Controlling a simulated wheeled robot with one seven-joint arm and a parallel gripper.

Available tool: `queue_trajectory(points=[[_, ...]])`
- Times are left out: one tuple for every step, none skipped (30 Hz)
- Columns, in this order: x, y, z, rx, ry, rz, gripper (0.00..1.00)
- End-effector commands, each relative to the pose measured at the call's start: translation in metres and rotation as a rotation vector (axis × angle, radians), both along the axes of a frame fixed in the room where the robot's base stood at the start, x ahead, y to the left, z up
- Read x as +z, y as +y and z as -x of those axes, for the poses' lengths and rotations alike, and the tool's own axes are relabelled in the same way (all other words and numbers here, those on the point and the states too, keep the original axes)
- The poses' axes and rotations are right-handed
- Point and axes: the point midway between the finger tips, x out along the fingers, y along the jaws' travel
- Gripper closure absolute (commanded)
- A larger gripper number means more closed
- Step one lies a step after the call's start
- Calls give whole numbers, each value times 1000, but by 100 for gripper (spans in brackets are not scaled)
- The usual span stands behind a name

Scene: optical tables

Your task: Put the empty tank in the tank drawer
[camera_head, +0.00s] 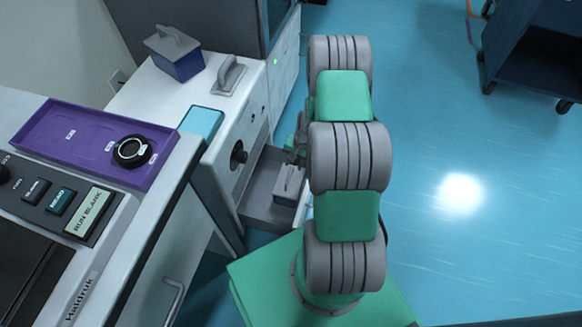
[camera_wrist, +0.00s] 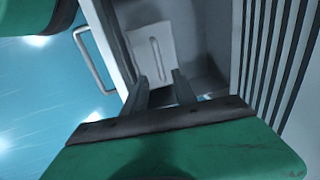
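A grey tank with a raised handle on its lid (camera_head: 289,185) stands in the open drawer (camera_head: 262,208) below the counter front. In the wrist view, its pale lid with a long narrow handle (camera_wrist: 154,50) lies beyond my fingers, inside the drawer. My gripper (camera_wrist: 162,88) is open, with its two fingers apart and nothing seen between them. In the head view my gripper is mostly hidden behind my arm, at the drawer's far side. A second tank (camera_head: 177,55), blue with a grey lid, stands at the back of the counter.
A grey handle fixture (camera_head: 228,76) and a round black knob (camera_head: 238,155) are on the counter unit. A purple tray (camera_head: 85,146) holds a black ring (camera_head: 132,152). A bar handle (camera_wrist: 92,60) shows beside the drawer. A dark blue cart (camera_head: 535,55) stands far right; floor between is clear.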

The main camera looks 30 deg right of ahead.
Motion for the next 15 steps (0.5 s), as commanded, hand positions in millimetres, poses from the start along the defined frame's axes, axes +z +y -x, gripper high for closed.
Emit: queue_trajectory(points=[[15,-2,1,0,-1,1,67],[20,-2,3,0,0,0,67],[26,-3,3,0,0,0,67],[29,-3,4,0,1,-1,67],[32,-4,5,-1,2,-2,67],[35,-4,5,0,1,-1,67],[38,-4,5,3,0,1,67],[42,-3,4,10,-2,4,67],[52,-1,2,25,-5,9,67],[62,2,0,44,-7,16,67],[75,5,-3,67,-12,25,67],[95,12,-6,104,-16,39,67],[113,18,-7,137,-20,52,67],[132,25,-7,172,-24,65,67],[157,36,-4,222,-28,82,67]])
